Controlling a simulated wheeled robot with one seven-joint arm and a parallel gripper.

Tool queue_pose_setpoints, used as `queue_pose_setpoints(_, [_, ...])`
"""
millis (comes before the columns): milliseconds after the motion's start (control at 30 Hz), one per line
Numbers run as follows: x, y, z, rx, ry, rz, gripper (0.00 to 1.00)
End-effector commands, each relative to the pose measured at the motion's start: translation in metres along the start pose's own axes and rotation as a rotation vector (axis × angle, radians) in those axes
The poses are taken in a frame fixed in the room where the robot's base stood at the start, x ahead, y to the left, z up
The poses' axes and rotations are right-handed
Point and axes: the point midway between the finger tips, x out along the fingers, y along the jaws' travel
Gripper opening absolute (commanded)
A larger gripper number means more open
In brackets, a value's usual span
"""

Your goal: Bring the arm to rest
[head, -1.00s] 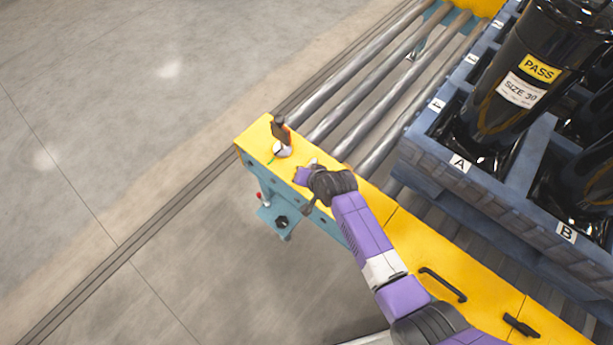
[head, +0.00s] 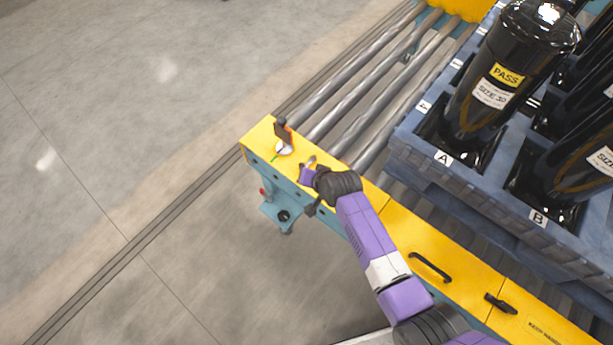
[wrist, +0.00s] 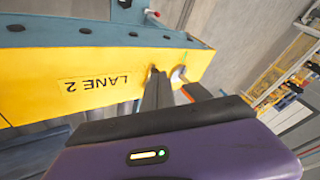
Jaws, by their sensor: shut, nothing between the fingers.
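My purple arm reaches across the yellow conveyor side rail (head: 440,265) in the head view. My gripper (head: 308,168) is over the rail's far end, shut and empty, close to a small upright dark and orange piece with a white base (head: 284,149). In the wrist view my gripper (wrist: 155,72) shows as dark fingers together over the yellow rail (wrist: 60,75) marked LANE 2. Whether the fingertips touch the rail or the small piece cannot be told.
Grey rollers (head: 365,85) run behind the rail. Black handles (head: 430,267) stick up from the rail. The floor (head: 110,130) at the left is clear.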

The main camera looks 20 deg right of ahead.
Motion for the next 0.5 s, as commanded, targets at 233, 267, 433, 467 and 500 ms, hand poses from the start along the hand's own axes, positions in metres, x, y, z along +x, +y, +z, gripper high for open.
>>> queue_pose_setpoints(233, [0.0, 0.0, 0.0, 0.0, 0.0, 0.0, 0.0])
queue_pose_setpoints(267, [0.0, 0.0, 0.0, 0.0, 0.0, 0.0, 0.0])
queue_pose_setpoints(433, [0.0, -0.002, -0.004, -0.028, 0.019, -0.01, 0.0])
queue_pose_setpoints(467, [0.0, -0.004, -0.008, -0.042, 0.033, -0.017, 0.0])
queue_pose_setpoints(500, [-0.003, -0.01, -0.017, -0.061, 0.061, -0.031, 0.0])
